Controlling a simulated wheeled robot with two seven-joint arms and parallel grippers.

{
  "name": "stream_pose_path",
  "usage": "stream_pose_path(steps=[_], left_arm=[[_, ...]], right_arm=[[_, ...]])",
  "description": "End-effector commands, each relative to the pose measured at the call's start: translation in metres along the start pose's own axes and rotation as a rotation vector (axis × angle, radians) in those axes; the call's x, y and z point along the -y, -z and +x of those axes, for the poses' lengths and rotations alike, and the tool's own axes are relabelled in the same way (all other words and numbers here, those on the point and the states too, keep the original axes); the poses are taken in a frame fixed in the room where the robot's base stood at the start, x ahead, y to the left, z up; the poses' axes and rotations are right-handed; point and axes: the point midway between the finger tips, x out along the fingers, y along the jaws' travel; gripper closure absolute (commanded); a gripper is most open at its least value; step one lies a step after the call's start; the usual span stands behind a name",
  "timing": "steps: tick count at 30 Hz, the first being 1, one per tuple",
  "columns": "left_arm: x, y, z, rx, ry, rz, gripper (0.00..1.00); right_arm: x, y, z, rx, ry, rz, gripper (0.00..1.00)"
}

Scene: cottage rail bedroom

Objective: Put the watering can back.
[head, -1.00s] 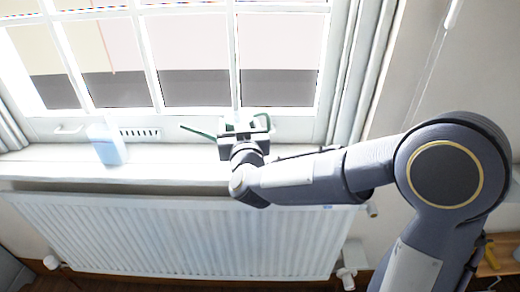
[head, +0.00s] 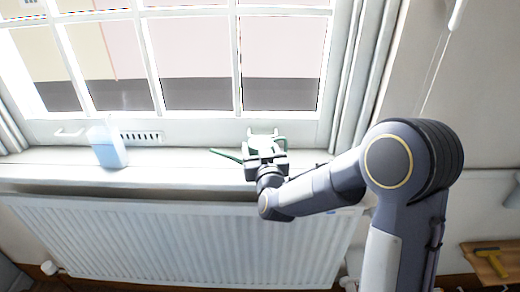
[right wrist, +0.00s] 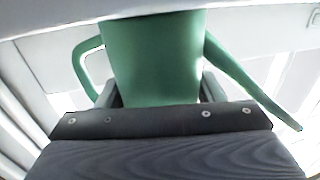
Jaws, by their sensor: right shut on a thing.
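The green watering can (right wrist: 152,60) fills the middle of the right wrist view, with its looped handle on the left and its long spout on the right. In the head view only parts of it show, such as the spout (head: 226,155), which points left. My right gripper (head: 264,150) is shut on the can's body and holds it at the window sill (head: 190,172). Whether the can rests on the sill or hangs just above it cannot be told. My left gripper is not in view.
A pale blue bottle-like container (head: 108,147) stands on the sill to the left. The window (head: 190,65) is behind the sill, and a white radiator (head: 180,240) is below it. A wooden surface with a yellow-handled tool (head: 491,258) is at the lower right. The sill between container and can is clear.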

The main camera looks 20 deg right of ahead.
Motion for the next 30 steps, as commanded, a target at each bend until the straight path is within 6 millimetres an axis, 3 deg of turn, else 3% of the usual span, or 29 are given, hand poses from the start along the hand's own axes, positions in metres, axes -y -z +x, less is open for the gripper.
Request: stream_pose_path(steps=[6, 7, 12, 22, 30], left_arm=[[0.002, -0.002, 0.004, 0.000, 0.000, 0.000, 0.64], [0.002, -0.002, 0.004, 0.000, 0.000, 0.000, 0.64], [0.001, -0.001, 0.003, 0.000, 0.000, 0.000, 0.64], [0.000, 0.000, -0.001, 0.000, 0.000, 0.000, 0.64], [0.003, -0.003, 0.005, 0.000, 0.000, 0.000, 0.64]], right_arm=[[0.000, -0.003, 0.000, -0.004, 0.000, 0.001, 0.74], [0.000, -0.003, 0.000, 0.000, 0.000, 0.000, 0.36], [0.000, -0.002, 0.000, 0.000, 0.000, 0.000, 0.17], [0.001, 0.001, -0.003, 0.001, 0.001, 0.000, 0.17], [0.001, 0.000, -0.056, 0.000, 0.002, 0.000, 0.17]])
